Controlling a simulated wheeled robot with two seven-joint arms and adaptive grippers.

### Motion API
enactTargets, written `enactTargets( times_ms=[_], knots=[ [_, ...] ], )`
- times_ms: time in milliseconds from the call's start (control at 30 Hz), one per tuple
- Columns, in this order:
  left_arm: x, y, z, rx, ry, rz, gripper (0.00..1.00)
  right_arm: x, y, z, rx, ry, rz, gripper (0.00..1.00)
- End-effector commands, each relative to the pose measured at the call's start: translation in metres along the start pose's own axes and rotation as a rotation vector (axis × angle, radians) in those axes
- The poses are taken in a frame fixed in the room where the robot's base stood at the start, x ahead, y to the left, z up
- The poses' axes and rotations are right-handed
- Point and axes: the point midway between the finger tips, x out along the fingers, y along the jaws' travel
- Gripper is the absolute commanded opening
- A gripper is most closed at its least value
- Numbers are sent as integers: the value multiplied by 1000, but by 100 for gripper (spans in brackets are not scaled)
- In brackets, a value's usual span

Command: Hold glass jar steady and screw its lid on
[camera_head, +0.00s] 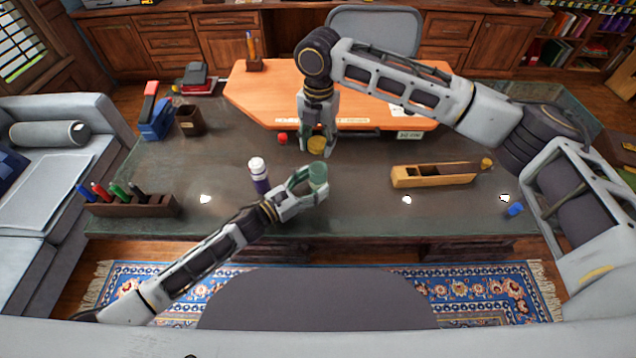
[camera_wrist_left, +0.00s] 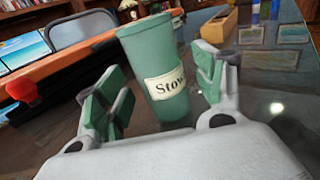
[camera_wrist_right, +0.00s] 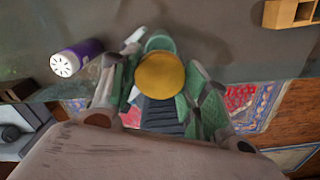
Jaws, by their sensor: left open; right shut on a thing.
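The green jar (camera_head: 318,173), with a cream label, stands upright on the dark desk. In the left wrist view the jar (camera_wrist_left: 150,50) is between the fingers of my left gripper (camera_wrist_left: 160,92), which is open with gaps on both sides. In the head view my left gripper (camera_head: 306,184) reaches the jar from the left. My right gripper (camera_head: 319,146) points down, shut on the yellow lid (camera_head: 316,144), above and behind the jar. In the right wrist view the lid (camera_wrist_right: 160,74) is between the fingers, and the jar (camera_wrist_right: 160,43) shows partly behind it.
A white-and-purple bottle (camera_head: 259,177) stands left of the jar, close to my left gripper. A wooden plane (camera_head: 435,175) lies to the right, and a marker rack (camera_head: 130,205) is at left. A small red ball (camera_head: 282,138) is behind.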

Motion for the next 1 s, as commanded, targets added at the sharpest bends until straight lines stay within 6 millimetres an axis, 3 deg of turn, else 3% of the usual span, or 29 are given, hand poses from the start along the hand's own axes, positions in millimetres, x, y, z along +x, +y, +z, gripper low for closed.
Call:
enactTargets(
  times_ms=[300,700,1000],
  knots=[
    [21,1,0,0,0,1,69,0,0,0,0,0,0,26],
    [24,0,0,0,0,1,69,0,0,0,0,0,0,26],
    [24,0,0,0,0,1,33,0,0,0,0,0,0,26]
  ],
)
